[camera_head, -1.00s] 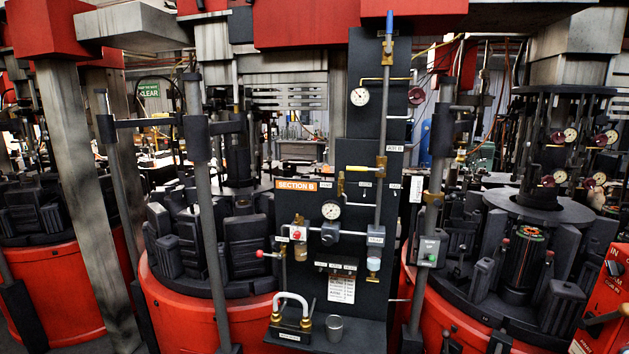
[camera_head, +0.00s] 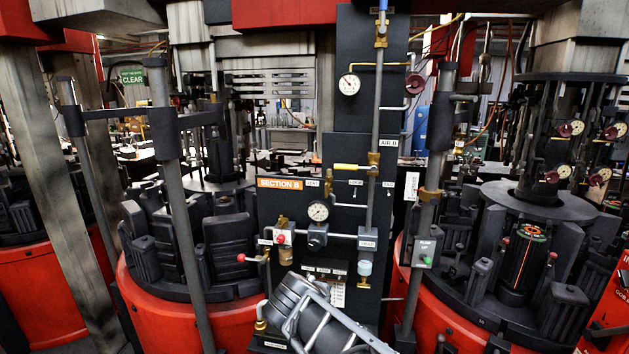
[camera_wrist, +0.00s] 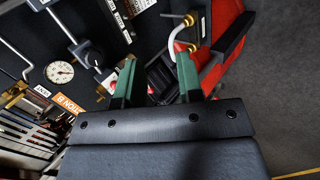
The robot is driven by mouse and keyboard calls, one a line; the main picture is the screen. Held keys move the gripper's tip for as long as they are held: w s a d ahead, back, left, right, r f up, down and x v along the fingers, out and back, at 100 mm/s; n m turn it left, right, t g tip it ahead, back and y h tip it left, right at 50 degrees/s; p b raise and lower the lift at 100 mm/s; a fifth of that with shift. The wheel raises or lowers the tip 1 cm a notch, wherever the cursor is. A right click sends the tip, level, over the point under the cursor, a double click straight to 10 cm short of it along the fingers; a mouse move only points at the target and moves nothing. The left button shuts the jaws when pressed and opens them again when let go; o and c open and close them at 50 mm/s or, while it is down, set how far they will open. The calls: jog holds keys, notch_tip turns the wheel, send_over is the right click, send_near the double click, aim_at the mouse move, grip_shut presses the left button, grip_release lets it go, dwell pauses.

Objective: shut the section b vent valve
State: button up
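A red-ball lever (camera_head: 243,258) points left at the panel's lower left side. A yellow-handled valve (camera_head: 350,167) sits higher, its handle level. My gripper (camera_wrist: 158,78) has green fingers, open and apart. In the wrist view a red spot, probably the lever's ball (camera_wrist: 150,89), shows between the fingers, seemingly beyond them; contact cannot be told. In the head view my arm covers the lower panel, and the fingertips are unclear.
A white bent tube (camera_wrist: 180,38) rises near the fingers in the wrist view. Red-based moulds (camera_head: 190,318) stand on both sides, with a grey post (camera_head: 180,200) at left.

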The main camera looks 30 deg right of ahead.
jog(key=w+d+r+n+t+h+p, duration=0.1)
jog(key=w+d+r+n+t+h, duration=0.15)
jog(key=r+n, duration=0.25)
jog(key=w+d+r+n+t+h, duration=0.1)
jog(key=w+d+r+n+h, duration=0.15)
jog(key=r+n, duration=0.2)
jog(key=n+t+h+p, duration=0.1)
jog(key=n+t, duration=0.3)
jog(key=n, duration=0.5)
send_near(326, 185)
jog(key=shift+n+h, duration=0.3)
jog(key=shift+n, duration=0.05)
jog(key=p+x, duration=0.2)
jog(key=x, duration=0.8)
jog(key=shift+w+d+f, duration=0.15)
jog(key=shift+w+d, duration=0.05)
jog(key=shift+w, duration=0.2)
grip_shut()
